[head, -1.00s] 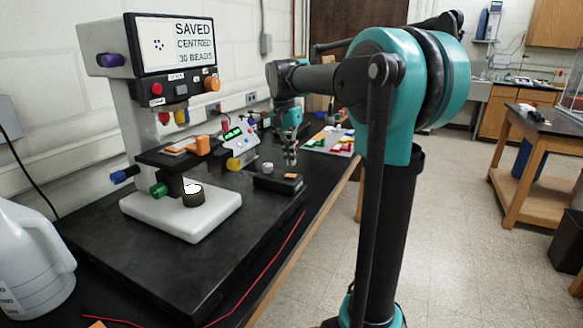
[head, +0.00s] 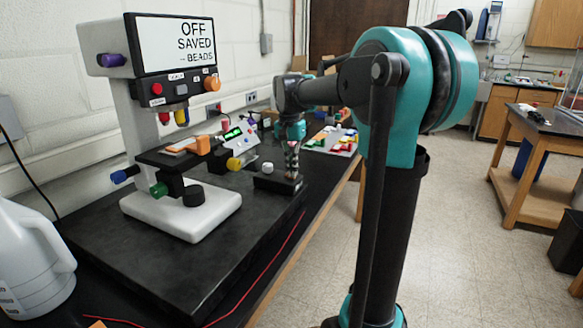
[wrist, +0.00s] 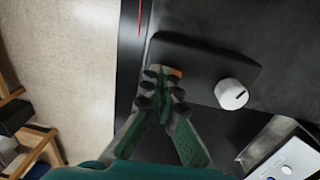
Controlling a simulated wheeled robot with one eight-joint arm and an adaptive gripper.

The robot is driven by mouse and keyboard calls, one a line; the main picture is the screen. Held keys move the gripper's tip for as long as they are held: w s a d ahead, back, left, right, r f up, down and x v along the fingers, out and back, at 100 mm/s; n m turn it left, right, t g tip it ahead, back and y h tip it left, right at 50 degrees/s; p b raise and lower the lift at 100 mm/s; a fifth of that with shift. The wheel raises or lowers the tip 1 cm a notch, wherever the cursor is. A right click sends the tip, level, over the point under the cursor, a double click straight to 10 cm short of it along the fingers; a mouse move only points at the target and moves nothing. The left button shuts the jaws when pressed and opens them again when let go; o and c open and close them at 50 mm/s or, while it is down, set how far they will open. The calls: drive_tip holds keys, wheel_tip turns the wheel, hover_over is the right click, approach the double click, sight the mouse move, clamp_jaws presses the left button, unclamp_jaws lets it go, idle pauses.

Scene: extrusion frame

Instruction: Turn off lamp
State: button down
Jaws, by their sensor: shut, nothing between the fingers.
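The lamp (head: 193,196) is a short dark cylinder on the microscope's white base (head: 215,215), and its top is dark. The microscope screen (head: 176,43) reads "OFF SAVED -- BEADS". A black control box (head: 264,184) stands to the right of the microscope, with a white knob (head: 267,167) on top. In the wrist view the box (wrist: 190,57) carries the knob (wrist: 232,93) and a small orange switch (wrist: 175,71). My gripper (head: 292,176) is shut and empty, its tips (wrist: 160,75) down at the orange switch, partly hiding it. I cannot tell whether they touch it.
A device with a green display (head: 236,145) stands behind the box. A tray of coloured pieces (head: 333,140) lies farther along the bench. A white jug (head: 30,255) is at the front left. A red cable (head: 270,263) runs along the bench's front edge.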

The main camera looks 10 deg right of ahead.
drive_tip(key=shift+w+a, duration=0.55)
drive_tip(key=shift+a, duration=0.1)
drive_tip(key=shift+r, duration=0.15)
drive_tip(key=shift+r, duration=0.25)
wheel_tip(320, 180, up, 13)
drive_tip(key=a, duration=0.1)
drive_tip(key=shift+w+a+r, duration=0.15)
drive_tip(key=shift+w+a, duration=0.05)
drive_tip(key=shift+w, duration=0.25)
